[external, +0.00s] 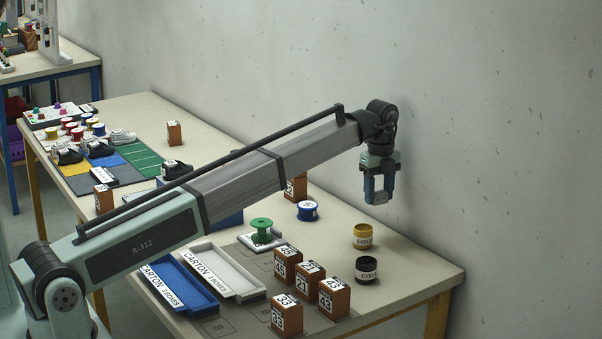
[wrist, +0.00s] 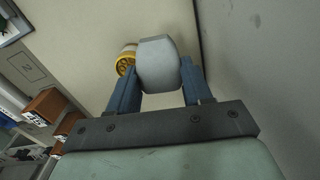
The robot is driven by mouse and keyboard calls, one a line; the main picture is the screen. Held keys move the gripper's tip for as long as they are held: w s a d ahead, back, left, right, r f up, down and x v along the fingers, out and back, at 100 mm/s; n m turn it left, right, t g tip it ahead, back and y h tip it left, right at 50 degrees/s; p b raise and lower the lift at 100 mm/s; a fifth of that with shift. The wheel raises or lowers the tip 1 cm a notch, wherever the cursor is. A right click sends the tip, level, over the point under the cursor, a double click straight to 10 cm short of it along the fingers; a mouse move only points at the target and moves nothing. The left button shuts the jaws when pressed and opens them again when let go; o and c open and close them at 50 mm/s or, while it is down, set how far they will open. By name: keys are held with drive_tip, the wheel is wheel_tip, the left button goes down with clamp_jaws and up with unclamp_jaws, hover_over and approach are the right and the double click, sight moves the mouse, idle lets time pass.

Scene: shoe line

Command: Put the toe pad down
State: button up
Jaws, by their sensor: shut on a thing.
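My gripper (external: 380,196) is at the upper right in the external view, raised above the far right part of the table. In the wrist view my gripper (wrist: 158,88) is shut on a pale grey rounded pad (wrist: 158,62), the toe pad. The pad sits between the two blue fingers and sticks out past their tips. In the external view the pad (external: 379,198) shows only as a small grey patch between the fingers. It is held in the air, clear of the table (external: 415,265).
Below my gripper stand a yellow eyelet pot (external: 362,237) and a black one (external: 367,270). A blue-banded spool (external: 307,211) and several numbered brown blocks (external: 334,298) stand to the left. White (external: 222,268) and blue (external: 180,285) carton trays lie nearer. The wall rises close behind.

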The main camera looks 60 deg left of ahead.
drive_tip(key=n, duration=0.2)
hover_over(417, 273)
wheel_tip(417, 273, down, 10)
drive_tip(key=shift+r, duration=0.1)
idle(0.4)
drive_tip(key=o, duration=1)
wheel_tip(417, 273, up, 12)
idle(0.4)
